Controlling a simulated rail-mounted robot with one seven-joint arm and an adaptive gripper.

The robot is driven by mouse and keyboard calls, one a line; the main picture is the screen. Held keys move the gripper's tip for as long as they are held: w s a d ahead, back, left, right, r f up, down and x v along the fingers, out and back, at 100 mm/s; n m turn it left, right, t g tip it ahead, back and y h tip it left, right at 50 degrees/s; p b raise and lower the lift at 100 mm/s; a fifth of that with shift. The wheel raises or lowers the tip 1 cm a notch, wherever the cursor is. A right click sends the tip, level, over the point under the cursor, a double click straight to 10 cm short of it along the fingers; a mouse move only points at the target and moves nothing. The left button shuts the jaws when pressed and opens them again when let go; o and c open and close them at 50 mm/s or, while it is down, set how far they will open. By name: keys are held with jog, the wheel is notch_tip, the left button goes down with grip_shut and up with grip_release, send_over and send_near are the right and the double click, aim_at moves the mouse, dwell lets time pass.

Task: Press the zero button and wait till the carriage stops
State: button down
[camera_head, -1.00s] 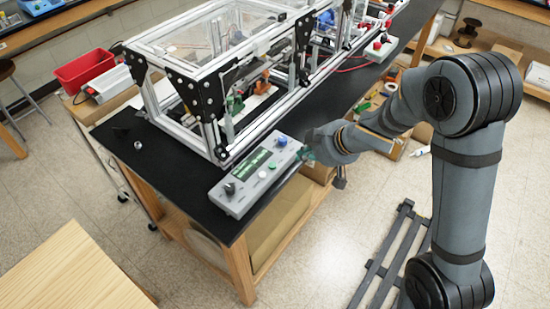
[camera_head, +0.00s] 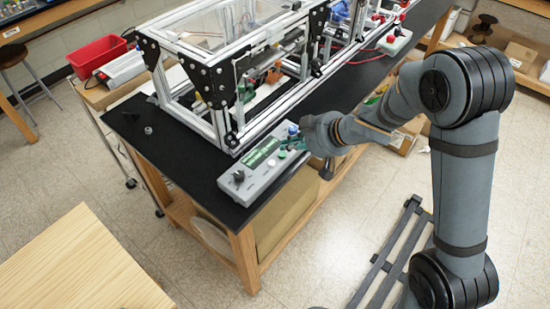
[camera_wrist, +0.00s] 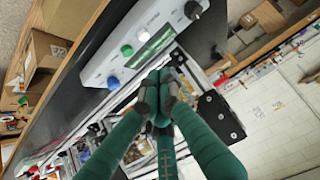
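The grey control box (camera_head: 262,172) lies on the black bench top in front of the extrusion frame (camera_head: 225,125). It has a green display (camera_wrist: 155,45), a black knob (camera_wrist: 192,10), a white button (camera_wrist: 143,30), a green button (camera_wrist: 127,50) and a blue knob (camera_wrist: 113,82). I cannot read which is the zero button. My gripper (camera_wrist: 158,80) has its green fingers together, empty, beside the display edge in the wrist view. In the head view my gripper (camera_head: 295,141) is over the box's right end near the blue knob; contact cannot be told. The carriage is not clearly distinguishable.
The aluminium frame with clear panels stands close behind the box. A small dark part (camera_head: 148,130) lies at the bench's left. A red bin (camera_head: 97,56) sits on a side table. A wooden table (camera_head: 80,265) is at the lower left.

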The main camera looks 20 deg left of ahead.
send_over(274, 165)
notch_tip(274, 165, down, 5)
jog(key=shift+f, duration=0.2)
notch_tip(274, 165, down, 2)
jog(key=shift+d+f+b, duration=0.1)
jog(key=shift+f+b, duration=0.1)
jog(key=shift+b, duration=0.2)
jog(key=shift+f, duration=0.6)
